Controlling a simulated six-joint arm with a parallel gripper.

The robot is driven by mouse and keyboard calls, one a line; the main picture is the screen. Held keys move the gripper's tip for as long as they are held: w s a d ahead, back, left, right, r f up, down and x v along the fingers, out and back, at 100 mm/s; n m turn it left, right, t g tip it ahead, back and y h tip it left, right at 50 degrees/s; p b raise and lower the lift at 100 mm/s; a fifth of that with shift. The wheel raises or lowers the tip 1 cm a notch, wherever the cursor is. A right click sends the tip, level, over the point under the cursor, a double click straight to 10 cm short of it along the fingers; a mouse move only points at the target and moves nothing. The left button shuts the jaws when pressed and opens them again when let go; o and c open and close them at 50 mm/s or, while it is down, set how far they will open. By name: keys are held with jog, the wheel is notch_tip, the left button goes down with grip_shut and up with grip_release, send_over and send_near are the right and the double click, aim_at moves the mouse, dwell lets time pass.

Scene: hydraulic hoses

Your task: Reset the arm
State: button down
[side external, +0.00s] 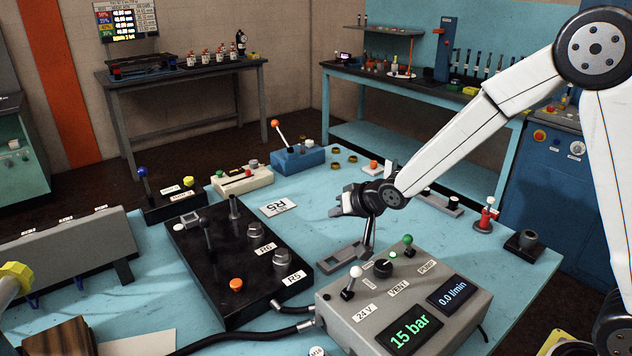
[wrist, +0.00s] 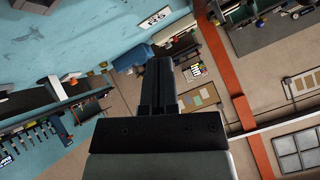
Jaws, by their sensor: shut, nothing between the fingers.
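My gripper (side external: 336,211) is above the light blue table (side external: 420,255), in the middle of the side view, with its fingers pointing left. In the wrist view my gripper (wrist: 158,62) shows two dark fingers side by side, shut and empty. The fingers touch no object that I can make out. My white arm comes in from the right side.
The grey control box (side external: 400,300) with "15 bar" and "0.0 l/min" displays stands in front. The black hose manifold (side external: 240,262) is left of it. A blue lever box (side external: 298,158) stands behind.

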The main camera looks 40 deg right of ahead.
jog(key=s+n+g, duration=0.1)
jog(key=s, duration=0.3)
jog(key=s+d+n+g+h, duration=0.1)
jog(key=s, duration=0.2)
jog(key=s+d+g, duration=0.1)
jog(key=s+g, duration=0.1)
jog(key=s, duration=0.2)
jog(key=shift+s+d+f+n, duration=0.25)
jog(key=shift+s+n, duration=0.05)
jog(key=shift+n, duration=0.1)
jog(key=s+g, duration=0.1)
jog(key=s, duration=0.2)
jog(key=s+f+n+g, duration=0.1)
jog(key=s, duration=0.3)
jog(key=s+f+g, duration=0.1)
jog(key=s, duration=0.2)
jog(key=shift+s+d+f, duration=0.15)
jog(key=shift+s+f, duration=0.1)
jog(key=shift+s, duration=0.05)
jog(key=shift+w+n, duration=0.2)
jog(key=shift+n, duration=0.1)
